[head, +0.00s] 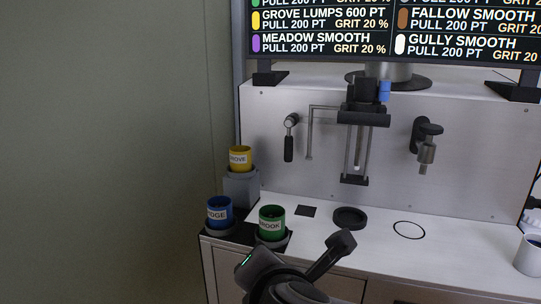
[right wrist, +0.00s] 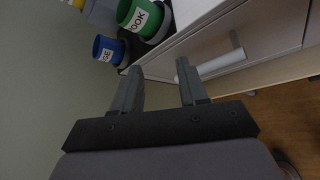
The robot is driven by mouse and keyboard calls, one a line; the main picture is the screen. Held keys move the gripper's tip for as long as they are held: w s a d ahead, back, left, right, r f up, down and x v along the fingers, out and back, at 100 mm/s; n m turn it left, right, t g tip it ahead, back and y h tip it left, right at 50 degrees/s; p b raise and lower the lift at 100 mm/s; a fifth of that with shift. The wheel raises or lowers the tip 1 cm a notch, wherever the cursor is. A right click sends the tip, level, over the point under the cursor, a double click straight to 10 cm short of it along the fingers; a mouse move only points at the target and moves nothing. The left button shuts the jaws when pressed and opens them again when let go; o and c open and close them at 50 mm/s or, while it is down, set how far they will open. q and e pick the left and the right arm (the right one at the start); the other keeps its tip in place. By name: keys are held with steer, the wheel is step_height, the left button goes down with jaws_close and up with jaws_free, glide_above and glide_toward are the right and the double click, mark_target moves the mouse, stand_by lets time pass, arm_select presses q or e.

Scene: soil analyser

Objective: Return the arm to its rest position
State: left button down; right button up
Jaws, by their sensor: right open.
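My right gripper (right wrist: 156,76) is open and empty in the right wrist view, its two dark fingers apart. Beyond the fingertips are the white counter's drawer fronts and the cups. In the head view part of my arm (head: 285,280) shows at the bottom, in front of the counter; its fingers cannot be made out there. My left gripper is not in view.
A green cup (head: 271,222), a blue cup (head: 219,212) and a yellow cup (head: 240,158) stand on holders at the counter's left. The analyser press (head: 360,140) stands at the back. A black ring (head: 349,218) sits on the counter. A white cup (head: 528,254) is at right.

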steer(key=s+d+f+m+g+y, duration=0.1)
steer(key=s+d+f+m+g, duration=0.3)
steer(key=f+m, duration=0.4)
steer(key=s+d+f+m+g, duration=0.2)
steer(key=s+d+f+m, duration=0.2)
steer(key=d+f+m, duration=0.35)
steer(key=s+d+f+m+g+h, duration=0.2)
steer(key=s+d+f+m+g, duration=0.1)
steer(key=s+d+f+m, duration=1)
steer(key=w+a+f+n+t+y, duration=0.1)
steer(key=w+a+f+n+t, duration=0.1)
steer(key=w+a+f+t, duration=0.2)
steer(key=shift+w+f+t+y, duration=0.3)
steer(key=shift+w+f+t, duration=0.45)
steer(key=shift+f+t, duration=0.75)
